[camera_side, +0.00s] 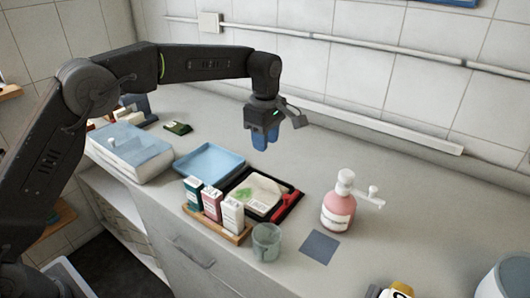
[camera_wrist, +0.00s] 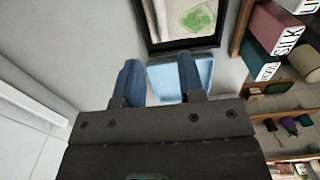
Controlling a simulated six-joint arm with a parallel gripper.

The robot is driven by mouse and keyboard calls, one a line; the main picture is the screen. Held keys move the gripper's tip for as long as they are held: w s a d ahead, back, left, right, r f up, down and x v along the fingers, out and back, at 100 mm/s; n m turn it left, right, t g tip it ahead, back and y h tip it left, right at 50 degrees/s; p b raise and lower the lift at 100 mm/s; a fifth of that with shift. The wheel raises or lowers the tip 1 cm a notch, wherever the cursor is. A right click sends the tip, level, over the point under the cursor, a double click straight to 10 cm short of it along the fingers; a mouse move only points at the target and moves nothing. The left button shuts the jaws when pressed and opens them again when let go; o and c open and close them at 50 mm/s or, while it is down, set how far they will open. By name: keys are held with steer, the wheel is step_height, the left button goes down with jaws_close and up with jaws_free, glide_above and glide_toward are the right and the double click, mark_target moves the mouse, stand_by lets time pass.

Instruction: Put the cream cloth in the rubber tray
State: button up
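A flat cream piece with a green mark (camera_side: 257,191) lies in a dark-rimmed tray (camera_side: 289,208) on the counter; I cannot tell whether it is the cream cloth. The piece (camera_wrist: 198,18) and the dark tray (camera_wrist: 182,44) also show at the top of the wrist view. A light blue tray (camera_side: 207,160) lies left of the dark one, and part of it (camera_wrist: 165,86) shows between my fingers. I cannot tell which tray is rubber. My gripper (camera_side: 265,138) is above the counter, behind both trays. Its blue fingers (camera_wrist: 158,78) are apart and empty.
A wooden rack (camera_side: 225,231) with small cartons stands in front of the dark tray. A glass (camera_side: 267,242), a pink pump bottle (camera_side: 339,211) and a blue-grey square (camera_side: 320,247) are to its right. A pale lidded box (camera_side: 130,150) is at left.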

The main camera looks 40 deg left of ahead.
steer(key=s+a+r+m+t, duration=0.1)
steer(key=s+a+r+m, duration=0.25)
steer(key=s+r, duration=0.35)
steer(key=s+a+r+m+t, duration=0.2)
steer(key=s+r+m, duration=0.3)
steer(key=s, duration=0.4)
steer(key=s+a+f+m+t, duration=0.1)
steer(key=s+f+m, duration=0.2)
steer(key=s, duration=0.5)
steer(key=s+a+f+m+t, duration=0.1)
steer(key=s+a+f+m, duration=0.1)
steer(key=s+m, duration=0.4)
steer(key=s, duration=0.3)
steer(key=shift+s+f+t, duration=0.3)
steer(key=shift+f, duration=0.1)
